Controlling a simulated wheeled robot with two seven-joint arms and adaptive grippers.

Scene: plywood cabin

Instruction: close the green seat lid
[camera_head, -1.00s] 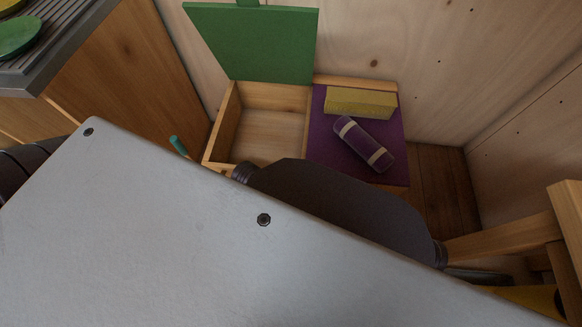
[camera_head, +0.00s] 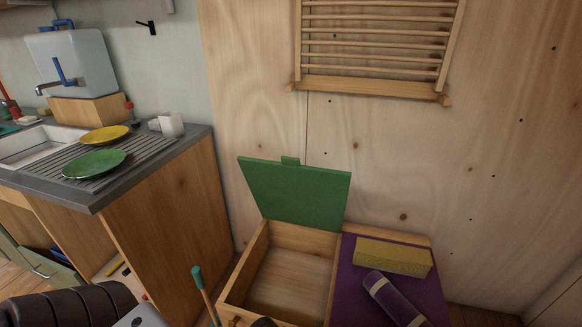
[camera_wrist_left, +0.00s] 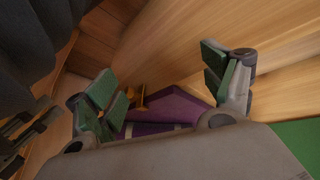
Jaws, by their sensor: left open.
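The green seat lid (camera_head: 295,192) stands open, tilted up at the back of the wooden seat box (camera_head: 248,262) near the plywood wall. A small green tab sticks up from its upper edge. The compartment below it is uncovered and looks empty. My left gripper (camera_wrist_left: 160,78) is open in the left wrist view, with nothing between its fingers. Purple fabric shows beyond it, and a green surface, likely the lid (camera_wrist_left: 298,138), shows at the lower right. The head view does not show this gripper. I do not see my right gripper.
A purple cushion (camera_head: 350,290) covers the seat's right half, with a yellow block (camera_head: 393,257) and a purple roll (camera_head: 392,299) on it. A teal-handled stick (camera_head: 200,283) stands left of the box. The kitchen counter (camera_head: 150,165) is at the left.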

